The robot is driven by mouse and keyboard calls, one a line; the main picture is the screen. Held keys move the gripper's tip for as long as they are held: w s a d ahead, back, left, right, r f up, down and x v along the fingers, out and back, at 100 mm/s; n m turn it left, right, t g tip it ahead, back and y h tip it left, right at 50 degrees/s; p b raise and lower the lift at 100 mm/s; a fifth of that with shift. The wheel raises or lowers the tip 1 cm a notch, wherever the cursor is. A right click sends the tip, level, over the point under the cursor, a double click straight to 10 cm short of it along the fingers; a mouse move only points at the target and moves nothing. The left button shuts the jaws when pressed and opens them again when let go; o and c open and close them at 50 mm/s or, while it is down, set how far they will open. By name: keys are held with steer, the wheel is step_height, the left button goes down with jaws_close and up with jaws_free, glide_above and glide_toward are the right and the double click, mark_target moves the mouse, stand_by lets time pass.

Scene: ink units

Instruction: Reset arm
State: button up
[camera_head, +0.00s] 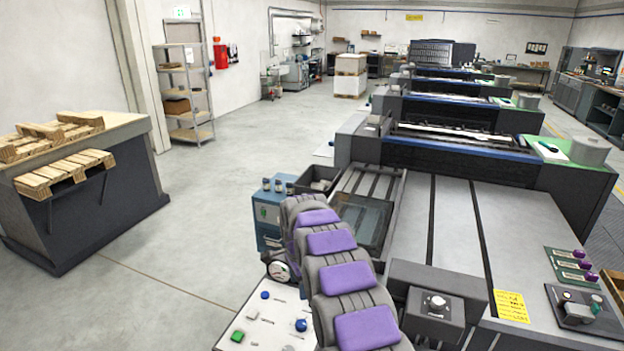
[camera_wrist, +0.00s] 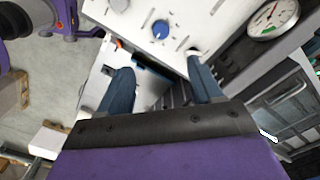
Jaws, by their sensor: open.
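My arm, with grey and purple segments, reaches forward from the bottom centre in the head view. Its far end is hidden there behind its own links. In the wrist view my gripper (camera_wrist: 159,63) shows two blue fingers spread apart with nothing between them. Beyond the fingertips is a white control panel (camera_wrist: 205,18) with a blue knob (camera_wrist: 160,29). The fingers look close to the panel; I cannot tell whether they touch it. A round dial gauge (camera_wrist: 273,18) is to the right of the fingers.
The white panel (camera_head: 255,333) and gauge (camera_head: 278,271) also show left of my arm in the head view. A large press (camera_head: 455,240) fills the right side. A workbench (camera_head: 90,200) with wooden pallets (camera_head: 62,172) stands at left. Open floor (camera_head: 190,235) lies between.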

steer(key=s+d+r+n+b, duration=0.1)
steer(key=s+d+r+n, duration=0.1)
steer(key=s+d+r, duration=0.35)
steer(key=s+d+r+n+b, duration=0.1)
steer(key=s+d+r+n, duration=0.15)
steer(key=s, duration=0.55)
steer(key=s+d+r+n+b, duration=0.1)
steer(key=s+d+r+n, duration=0.1)
steer(key=s+d+r, duration=0.35)
steer(key=s+d+f+n+b, duration=0.1)
steer(key=s+d+f+n, duration=0.1)
steer(key=s, duration=0.8)
steer(key=s+d+f+n+g+b, duration=0.1)
steer(key=s+f+n, duration=0.1)
steer(key=s, duration=0.8)
steer(key=s+d+f+n, duration=0.2)
steer(key=s, duration=0.9)
steer(key=shift+d+g+b, duration=0.35)
steer(key=shift+g+b, duration=0.05)
